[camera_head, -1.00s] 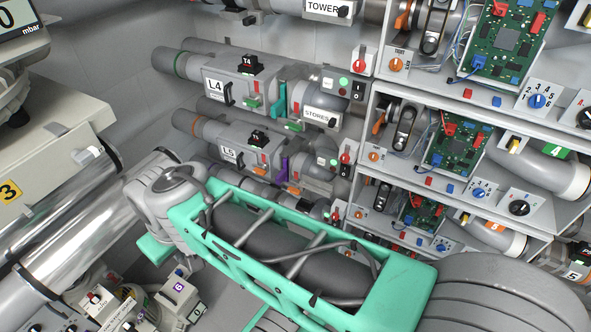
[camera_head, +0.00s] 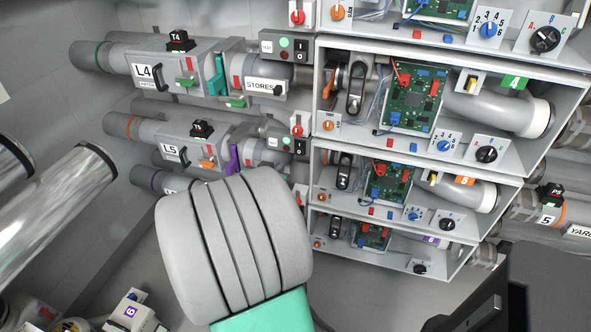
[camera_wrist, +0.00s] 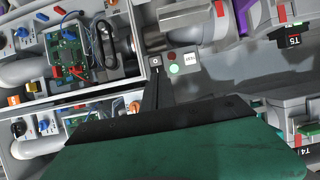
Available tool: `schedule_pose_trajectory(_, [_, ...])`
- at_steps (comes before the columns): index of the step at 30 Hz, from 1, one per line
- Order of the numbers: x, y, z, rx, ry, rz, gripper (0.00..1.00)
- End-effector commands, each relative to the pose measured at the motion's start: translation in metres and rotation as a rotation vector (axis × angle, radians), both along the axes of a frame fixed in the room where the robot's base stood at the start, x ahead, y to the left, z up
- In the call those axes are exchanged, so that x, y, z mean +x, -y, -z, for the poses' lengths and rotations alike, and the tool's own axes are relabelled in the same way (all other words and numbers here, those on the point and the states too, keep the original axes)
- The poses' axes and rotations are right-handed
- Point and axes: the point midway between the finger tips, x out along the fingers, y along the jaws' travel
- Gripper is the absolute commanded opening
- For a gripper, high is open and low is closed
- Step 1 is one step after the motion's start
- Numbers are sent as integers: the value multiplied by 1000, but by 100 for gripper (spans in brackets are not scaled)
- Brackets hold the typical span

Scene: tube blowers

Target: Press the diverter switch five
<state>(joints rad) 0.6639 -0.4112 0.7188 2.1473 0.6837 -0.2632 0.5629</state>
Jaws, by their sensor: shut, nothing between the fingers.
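In the head view, the row-five pipe unit labelled L5 (camera_head: 175,152) has a small grey panel at its right end, with indicator lights and a dark rocker switch (camera_head: 301,146). In the wrist view, which is upside down, a panel with a green and a red light (camera_wrist: 174,63) and a rocker switch (camera_wrist: 156,61) shows ahead of my gripper. My gripper (camera_wrist: 157,78) is shut and empty. Its black fingertips appear just below that switch in the picture; I cannot tell whether they touch it. I cannot clearly make out the gripper in the head view.
A red knob (camera_head: 296,124) sits right above the L5 panel. Shelves with circuit boards (camera_head: 415,95) and dials stand to the right. My large grey arm joint covers part of the lower units. The floor at lower centre looks clear.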

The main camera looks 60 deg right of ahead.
Motion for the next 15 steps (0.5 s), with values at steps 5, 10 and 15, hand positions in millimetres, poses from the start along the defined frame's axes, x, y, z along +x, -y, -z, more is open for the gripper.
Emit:
schedule_pose_trajectory(5, [-9,9,-2,-32,9,21,0])
schedule_pose_trajectory(10, [-8,9,-1,-30,8,20,0])
schedule_pose_trajectory(15, [-7,21,5,-28,7,22,0])
